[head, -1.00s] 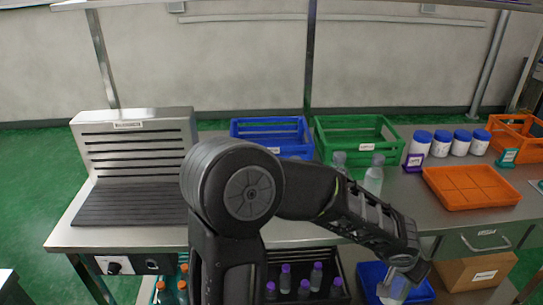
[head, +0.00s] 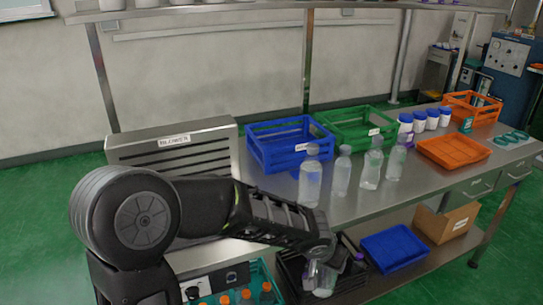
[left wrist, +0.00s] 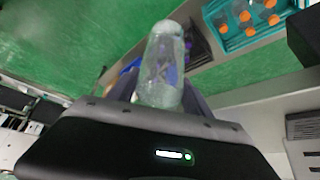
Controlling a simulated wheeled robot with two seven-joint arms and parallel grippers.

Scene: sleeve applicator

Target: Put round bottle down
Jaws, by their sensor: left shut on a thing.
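My left gripper (head: 322,254) is low at the table's front, in front of the lower shelf. It is shut on a clear bottle (head: 325,284), which hangs below the fingers in the head view. The same clear bottle (left wrist: 163,65) shows in the left wrist view, sticking out beyond the fingers, with a blue-purple patch seen on or through it. Several other clear bottles, such as this clear standing bottle (head: 310,182), stand upright on the table (head: 345,208). My right gripper is not in view.
On the lower shelf are a dark crate (head: 352,283), partly hidden by my gripper, and an empty blue tray (head: 394,249). A teal crate (head: 273,288) holds orange-capped bottles. A blue crate (head: 290,155), a green crate (head: 350,133) and a metal blower (head: 170,150) stand on the table.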

